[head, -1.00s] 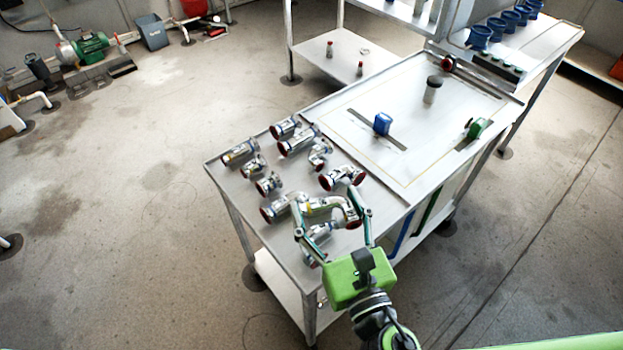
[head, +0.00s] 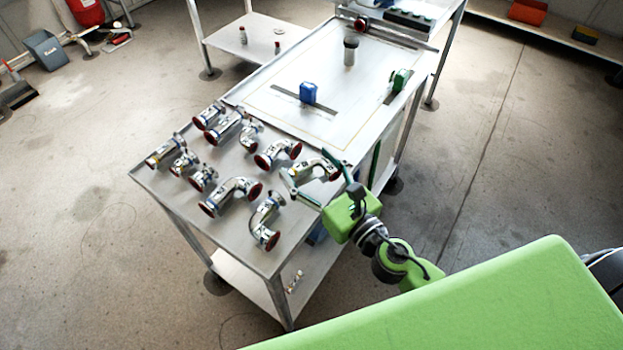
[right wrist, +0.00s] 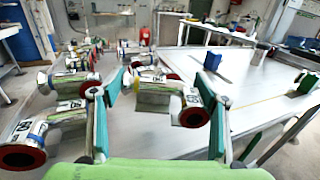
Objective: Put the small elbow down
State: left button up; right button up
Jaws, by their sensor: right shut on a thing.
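My right gripper (head: 306,163) is shut on a small shiny elbow (head: 313,170) with red end caps, at the right edge of the near table. In the right wrist view the elbow (right wrist: 160,97) lies crosswise between the two fingers of the gripper (right wrist: 160,84), and a red-rimmed end faces the camera at right. It is at or just above the steel top; I cannot tell whether it touches. My left gripper is not in view.
Several other pipe pieces, such as a large elbow (head: 230,195) and another elbow (head: 278,153), lie to the left on the steel table (head: 160,190). Beyond are a blue block (head: 308,93), a green block (head: 400,80) and a dark-topped cylinder (head: 350,50). The near right corner is bare.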

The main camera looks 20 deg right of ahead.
aim_at(312, 178)
jog(key=f+b, duration=0.1)
jog(key=f, duration=0.1)
jog(key=f+b, duration=0.1)
jog(key=shift+w+d+f+b, duration=0.2)
jog(key=shift+d+b, duration=0.1)
jog(key=shift+f, duration=0.15)
jog(key=shift+f, duration=0.1)
jog(key=o, duration=1)
jog(key=shift+f, duration=0.1)
jog(key=shift+o, duration=0.2)
